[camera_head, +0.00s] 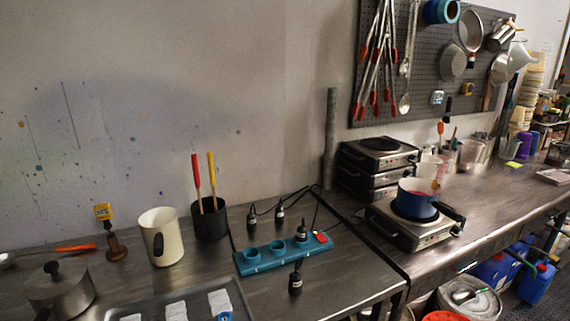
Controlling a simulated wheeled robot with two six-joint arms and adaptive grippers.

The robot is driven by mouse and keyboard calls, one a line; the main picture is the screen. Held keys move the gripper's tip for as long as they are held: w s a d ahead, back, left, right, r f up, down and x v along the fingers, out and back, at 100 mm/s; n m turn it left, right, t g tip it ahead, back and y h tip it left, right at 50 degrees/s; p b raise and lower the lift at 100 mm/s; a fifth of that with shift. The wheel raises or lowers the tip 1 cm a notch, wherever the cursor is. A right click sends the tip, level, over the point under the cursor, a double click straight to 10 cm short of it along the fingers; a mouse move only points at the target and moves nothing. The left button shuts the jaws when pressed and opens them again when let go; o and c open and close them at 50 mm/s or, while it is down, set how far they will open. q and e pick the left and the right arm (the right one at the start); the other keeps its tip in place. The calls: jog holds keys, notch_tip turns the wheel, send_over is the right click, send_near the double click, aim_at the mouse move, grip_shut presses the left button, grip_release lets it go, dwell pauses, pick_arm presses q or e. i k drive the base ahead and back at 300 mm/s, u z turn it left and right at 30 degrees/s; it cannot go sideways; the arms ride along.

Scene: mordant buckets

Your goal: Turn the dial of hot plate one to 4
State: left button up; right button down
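A silver hot plate (408,240) with a dark top stands on the right-hand metal counter, near its front left corner. A blue and white pot (417,205) with a black handle sits on it. More hot plates (378,160) are stacked behind it, near the wall. I cannot read any number on them, so I cannot tell which is hot plate one. The dials and their settings are too small to make out. Neither of my grippers is in view.
A blue strip with round holes (284,254), small black bottles (295,281) and cables lie on the left counter. Behind are a cream pitcher (161,237) and a black holder (209,219) with two sticks. A lidded pot (60,289) is front left. Buckets (468,299) stand below the right counter.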

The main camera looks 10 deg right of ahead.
aim_at(456, 230)
jog(key=z, duration=1.75)
jog(key=k, duration=0.8)
jog(key=z, duration=1.3)
jog(key=i, duration=2.25)
jog(key=u, duration=0.15)
jog(key=i, duration=1.2)
jog(key=u, duration=1.15)
jog(key=i, duration=0.9)
jog(key=u, duration=0.95)
